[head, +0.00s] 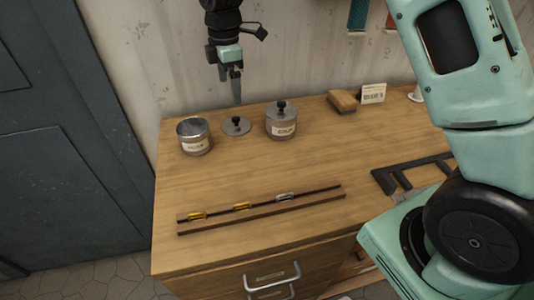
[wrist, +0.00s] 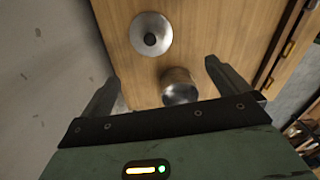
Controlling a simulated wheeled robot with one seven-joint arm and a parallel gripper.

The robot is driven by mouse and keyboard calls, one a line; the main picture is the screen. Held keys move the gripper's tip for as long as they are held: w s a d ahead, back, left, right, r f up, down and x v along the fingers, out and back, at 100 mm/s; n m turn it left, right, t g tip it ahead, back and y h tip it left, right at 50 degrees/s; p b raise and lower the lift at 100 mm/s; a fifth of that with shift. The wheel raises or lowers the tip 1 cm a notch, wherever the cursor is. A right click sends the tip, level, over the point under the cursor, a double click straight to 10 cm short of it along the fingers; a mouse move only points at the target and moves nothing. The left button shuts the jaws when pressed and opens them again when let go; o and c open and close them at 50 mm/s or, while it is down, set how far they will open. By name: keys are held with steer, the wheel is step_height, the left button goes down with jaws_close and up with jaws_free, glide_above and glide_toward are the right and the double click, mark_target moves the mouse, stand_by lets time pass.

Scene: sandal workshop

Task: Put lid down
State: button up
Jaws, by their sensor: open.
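A round metal lid (head: 236,128) with a dark knob lies flat on the wooden counter. It also shows in the wrist view (wrist: 139,25). To its left stands a labelled metal jar (head: 195,145) with no knobbed lid on it; a jar also shows between my fingers in the wrist view (wrist: 178,78). To the lid's right stands a second labelled jar (head: 282,128), closed by a lid with a dark knob. My gripper (head: 231,82) is above the back of the counter, over the loose lid's area. In the wrist view my gripper (wrist: 162,78) has its fingers wide apart with nothing held.
Two thin rails (head: 262,209) with small yellow and silver clips lie near the counter's front. A wooden block (head: 342,101) and a white card (head: 373,93) stand at the back right. A dark frame (head: 405,172) lies at the right. The counter's middle is clear; a wall is behind.

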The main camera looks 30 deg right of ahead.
steer(key=s+a+r+m, duration=0.2)
steer(key=s+a, duration=0.2)
steer(key=s, duration=0.6)
steer(key=s+a+r+m, duration=0.2)
steer(key=s+a+m, duration=0.15)
steer(key=s, duration=0.65)
steer(key=s+d+f+m, duration=0.1)
steer(key=s+m, duration=0.1)
steer(key=s, duration=0.6)
steer(key=s+d+m, duration=0.1)
steer(key=s+m, duration=0.1)
steer(key=s, duration=0.6)
steer(key=shift+s+d+f, duration=0.3)
steer(key=shift+f, duration=0.1)
